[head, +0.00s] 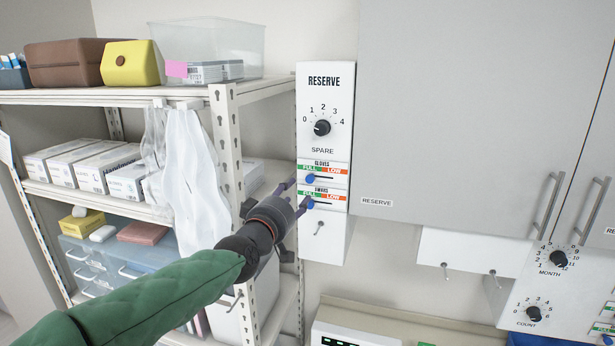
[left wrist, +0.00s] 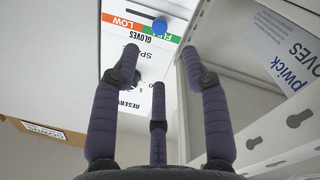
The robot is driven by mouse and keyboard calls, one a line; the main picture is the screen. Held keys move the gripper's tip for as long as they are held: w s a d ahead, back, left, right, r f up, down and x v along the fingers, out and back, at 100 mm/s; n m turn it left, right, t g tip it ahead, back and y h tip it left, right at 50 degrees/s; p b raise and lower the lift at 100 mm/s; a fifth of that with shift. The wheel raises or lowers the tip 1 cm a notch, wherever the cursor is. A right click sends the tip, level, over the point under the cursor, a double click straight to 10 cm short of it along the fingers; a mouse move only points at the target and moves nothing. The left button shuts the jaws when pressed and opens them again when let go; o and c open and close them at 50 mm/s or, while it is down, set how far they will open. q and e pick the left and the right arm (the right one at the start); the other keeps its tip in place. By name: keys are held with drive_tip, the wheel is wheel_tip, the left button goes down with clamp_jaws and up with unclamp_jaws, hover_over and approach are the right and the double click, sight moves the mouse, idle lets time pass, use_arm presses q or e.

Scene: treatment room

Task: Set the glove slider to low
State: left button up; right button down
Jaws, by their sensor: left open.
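The glove slider (head: 322,175) is the upper of two strips on the white RESERVE panel, with green FULL at left and orange-red LOW at right. Its blue knob (head: 310,179) sits at the FULL end. In the left wrist view the strip appears upside down, and the blue knob (left wrist: 159,26) lies beyond the gap between the fingertips. My left gripper (head: 297,194) is open and empty, just in front of the panel's left edge near the sliders. Its spread fingers show in the left wrist view (left wrist: 160,62). Contact with the knob cannot be told. My right gripper is not in view.
A second slider with a blue knob (head: 309,203) is just below. A dial (head: 322,128) is above and a small hook (head: 319,228) below. The shelf rack's upright (head: 226,140) stands close left of the panel. A grey cabinet (head: 450,110) adjoins at right.

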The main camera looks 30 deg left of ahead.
sight(309, 180)
use_arm(q)
drive_tip(key=w, duration=0.3)
drive_tip(key=w+a+p, duration=0.1)
drive_tip(key=w, duration=0.2)
drive_tip(key=w+p, duration=0.1)
drive_tip(key=w, duration=0.3)
drive_tip(key=shift+a, duration=0.4)
clamp_jaws()
